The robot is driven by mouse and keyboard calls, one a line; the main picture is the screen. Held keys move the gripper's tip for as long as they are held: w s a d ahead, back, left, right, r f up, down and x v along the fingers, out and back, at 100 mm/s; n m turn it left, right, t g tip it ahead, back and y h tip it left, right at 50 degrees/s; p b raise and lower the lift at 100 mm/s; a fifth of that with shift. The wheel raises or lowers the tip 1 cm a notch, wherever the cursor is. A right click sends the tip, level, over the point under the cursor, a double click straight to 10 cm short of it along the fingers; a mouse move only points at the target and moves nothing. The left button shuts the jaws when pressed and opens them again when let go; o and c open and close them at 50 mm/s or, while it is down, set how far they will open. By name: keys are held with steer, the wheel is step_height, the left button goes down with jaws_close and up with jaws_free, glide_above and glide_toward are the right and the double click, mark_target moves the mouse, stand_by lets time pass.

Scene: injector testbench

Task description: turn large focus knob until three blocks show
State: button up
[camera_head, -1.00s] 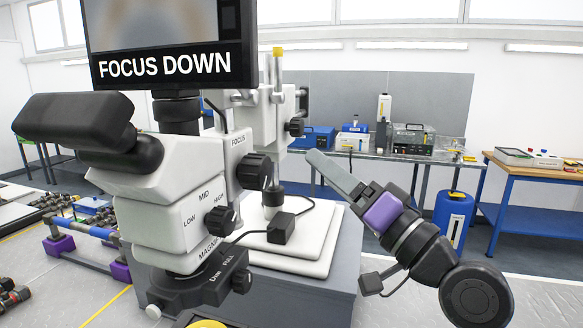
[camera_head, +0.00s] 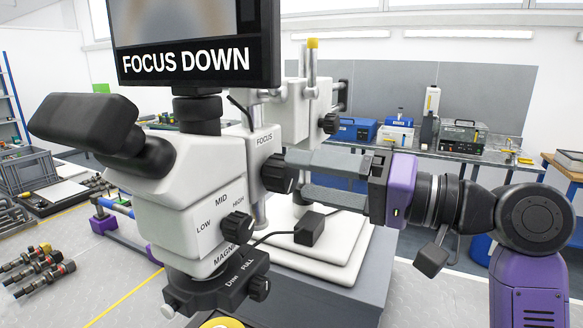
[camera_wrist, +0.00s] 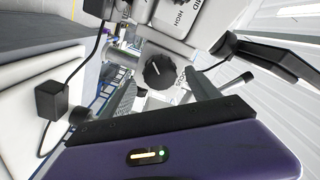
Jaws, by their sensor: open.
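The large black focus knob (camera_head: 278,174) sits on the side of the white microscope (camera_head: 195,190), beside the FOCUS label. My gripper (camera_head: 297,176) is open, with its two grey fingers reaching left to the knob. The upper fingertip is beside the knob's upper right, and the lower one is at its lower right. I cannot tell whether they touch it. The monitor (camera_head: 195,62) reads FOCUS DOWN under a blurred grey-brown picture; its top is cut off, and I see no blocks.
A smaller magnification knob (camera_head: 237,227) is below the focus knob, and another black knob (camera_head: 258,289) is on the light ring. A bench with equipment stands behind.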

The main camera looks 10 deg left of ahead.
mark_target(293, 177)
steer(key=shift+p+x, duration=0.4)
steer(key=shift+x, duration=1.45)
steer(key=c, duration=1.4)
steer(key=shift+o, duration=0.2)
steer(key=shift+f+n+b, duration=0.15)
steer(key=shift+n+b, duration=0.15)
steer(key=shift+b, duration=0.15)
